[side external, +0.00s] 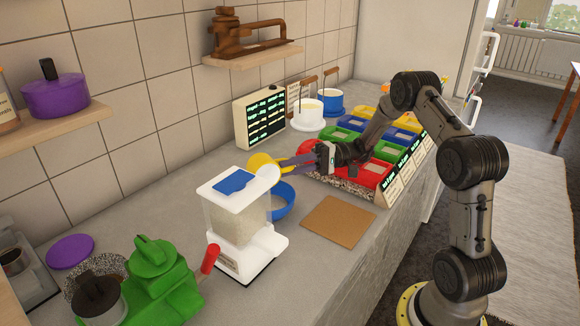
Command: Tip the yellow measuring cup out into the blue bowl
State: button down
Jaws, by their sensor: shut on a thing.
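My gripper (308,159) is shut on the handle of the yellow measuring cup (262,163). It reaches in from the right and holds the cup in the air, above the far side of the blue bowl (284,203) as seen here. The cup's exact tilt and contents cannot be told. The blue bowl stands on the counter, partly hidden behind the white dispenser; its inside hardly shows.
The white dispenser (236,222) with a blue lid patch stands just left of the bowl. A brown board (338,221) lies to the right. Coloured bins (366,172) stand behind. A green machine (155,270) is at front left.

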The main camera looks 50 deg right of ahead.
dwell(0.3)
jog(key=shift+w+d+r+m, duration=0.15)
jog(key=shift+r+m, duration=0.1)
jog(key=shift+m, duration=0.25)
jog(key=shift+w+a+r+m, duration=0.1)
jog(key=shift+r+m, duration=0.1)
jog(key=shift+m, duration=0.3)
notch_tip(320, 180, up, 5)
jog(key=shift+d, duration=0.1)
jog(key=shift+s+n, duration=0.1)
jog(key=shift+n, duration=0.2)
notch_tip(320, 180, down, 5)
jog(key=shift+f, duration=0.1)
jog(key=shift+w+d+r+m, duration=0.1)
jog(key=shift+w+r+m, duration=0.05)
jog(key=shift+m, duration=0.5)
jog(key=shift+w+r+m, duration=0.15)
jog(key=shift+m, duration=0.5)
